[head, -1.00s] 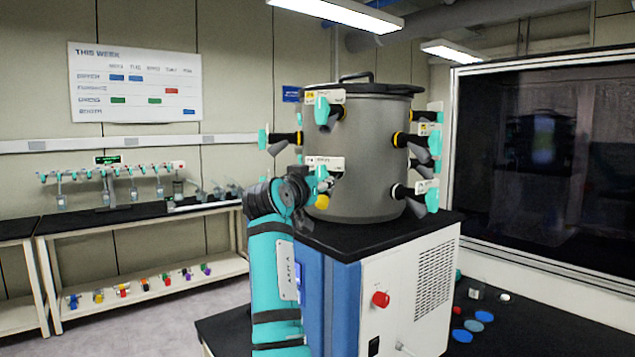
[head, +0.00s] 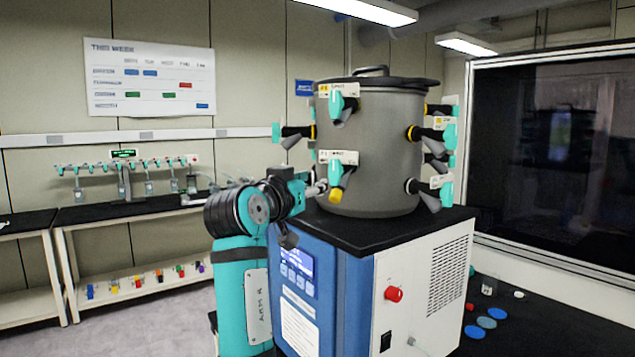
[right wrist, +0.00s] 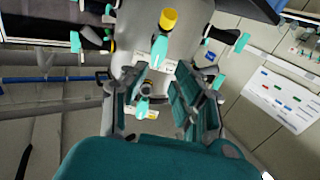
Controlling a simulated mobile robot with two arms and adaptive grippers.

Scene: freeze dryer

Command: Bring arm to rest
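My right arm rises on the left of the freeze dryer in the head view. My right gripper (head: 308,190) is beside the front of the steel chamber (head: 385,165), close to a valve with a yellow cap (head: 336,194) and teal handle. It is seen edge-on there. In the right wrist view the two fingers of the gripper (right wrist: 155,84) are spread apart with nothing held. Between them, beyond the fingertips, shows a valve with a teal handle (right wrist: 142,108). Whether a finger touches a valve cannot be told. My left gripper is not in view.
Several valves with teal handles (head: 445,190) stick out around the chamber. The blue and white dryer body (head: 425,290) stands below. A side bench (head: 120,212) with a manifold is at the back left. Coloured discs (head: 487,322) lie on the dark table at the right.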

